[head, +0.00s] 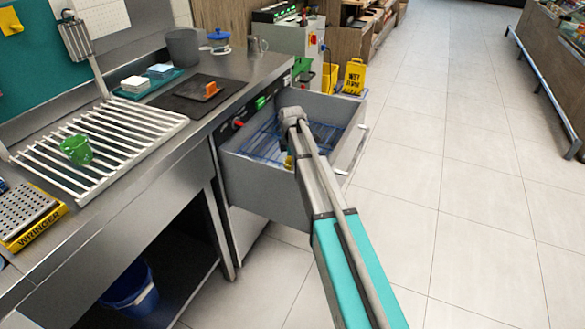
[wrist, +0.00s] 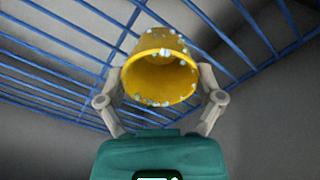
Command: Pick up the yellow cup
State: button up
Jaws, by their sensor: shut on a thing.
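The yellow cup (wrist: 160,67) shows in the wrist view with its open mouth toward the camera and pale bubble-like specks around its rim. My gripper (wrist: 160,90) has a finger on each side of the cup and is shut on it. In the head view my arm reaches into the open drawer, and only a small yellow bit of the cup (head: 289,161) shows beside my gripper (head: 291,150). The rest of the cup is hidden by my arm there.
A blue wire rack (head: 262,142) lies inside the open grey drawer (head: 262,187), whose walls surround my gripper. A green cup (head: 76,150) stands on the white slatted rack (head: 121,131) at left. The floor at right is clear.

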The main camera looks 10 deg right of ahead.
jog(key=shift+r, duration=0.2)
notch_tip(320, 180, up, 10)
jog(key=p, duration=1)
jog(key=shift+f, duration=0.2)
jog(key=shift+r, duration=0.1)
dwell(0.6)
